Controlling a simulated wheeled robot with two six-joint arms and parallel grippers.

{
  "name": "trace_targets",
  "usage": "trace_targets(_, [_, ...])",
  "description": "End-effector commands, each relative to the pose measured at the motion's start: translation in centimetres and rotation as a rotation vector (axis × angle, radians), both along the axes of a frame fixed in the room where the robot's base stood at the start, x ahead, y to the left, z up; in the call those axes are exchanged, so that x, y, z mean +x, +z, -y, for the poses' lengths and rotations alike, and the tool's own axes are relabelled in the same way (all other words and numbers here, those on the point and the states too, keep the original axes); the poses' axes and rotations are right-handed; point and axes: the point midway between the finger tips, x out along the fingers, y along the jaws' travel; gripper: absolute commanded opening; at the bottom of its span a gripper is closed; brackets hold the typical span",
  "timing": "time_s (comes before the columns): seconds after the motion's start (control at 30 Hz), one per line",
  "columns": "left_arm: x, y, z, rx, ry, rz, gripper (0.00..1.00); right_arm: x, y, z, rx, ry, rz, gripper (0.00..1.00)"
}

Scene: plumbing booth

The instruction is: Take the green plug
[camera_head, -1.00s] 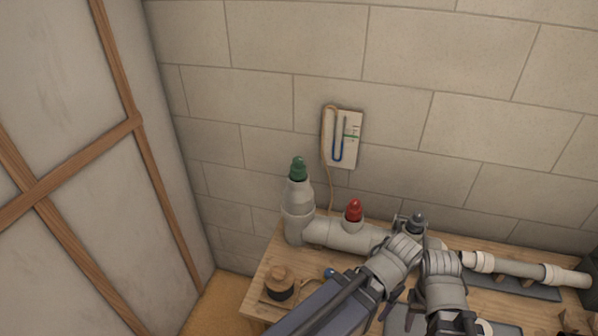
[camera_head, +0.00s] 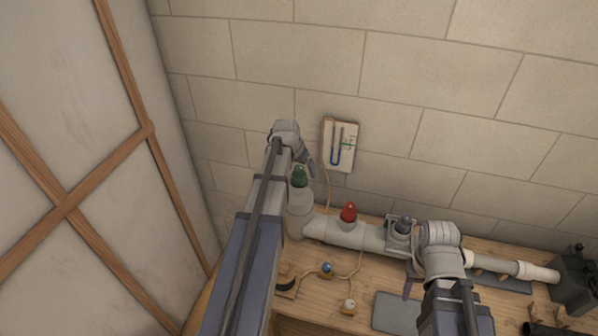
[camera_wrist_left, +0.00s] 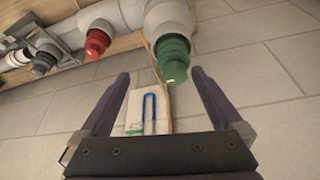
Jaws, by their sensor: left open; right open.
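The green plug (camera_head: 299,177) sits on top of the upright grey pipe end (camera_head: 299,212) at the left of the pipework. In the left wrist view the green plug (camera_wrist_left: 173,62) shows ahead of my left gripper (camera_wrist_left: 158,78), near the right finger. My left gripper is open and nothing is held in it. In the head view my left gripper (camera_head: 308,165) is up beside the green plug, and the arm hides part of the pipe. My right gripper (camera_head: 411,280) is by the pipe on the right; its fingers are mostly hidden.
A red plug (camera_head: 349,212) and a dark grey plug (camera_head: 404,224) stand on the same pipe. A gauge panel (camera_head: 340,145) hangs on the wall behind. The wooden bench (camera_head: 385,283) carries small parts, a grey plate (camera_head: 397,313) and a dark device (camera_head: 576,279).

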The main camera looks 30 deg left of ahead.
Motion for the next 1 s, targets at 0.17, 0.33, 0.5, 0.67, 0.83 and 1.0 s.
trace_targets(0.17, [0.3,0.8,-2.1,0.004,0.017,0.019,1.0,0.0,0.6,0.0,0.0,-0.001,0.0,0.5])
trace_targets(0.33, [0.4,0.3,-2.0,0.004,0.017,0.019,1.0,0.0,0.1,0.0,0.0,-0.001,0.0,0.5])
trace_targets(0.5, [0.9,-1.3,-2.1,0.004,0.017,0.019,1.0,0.0,-1.4,0.0,0.0,-0.002,0.001,0.5])
trace_targets(0.67, [1.3,-1.9,-2.1,0.004,0.017,0.019,1.0,0.0,-2.1,0.0,0.0,-0.003,0.001,0.5])
trace_targets(0.83, [1.3,-2.1,-2.1,0.004,0.017,0.018,1.0,0.0,-2.2,0.0,0.0,-0.003,0.001,0.5])
trace_targets(1.0, [1.7,-3.6,-2.2,0.004,0.017,0.018,1.0,0.0,-3.8,0.0,0.001,-0.004,0.002,0.5])
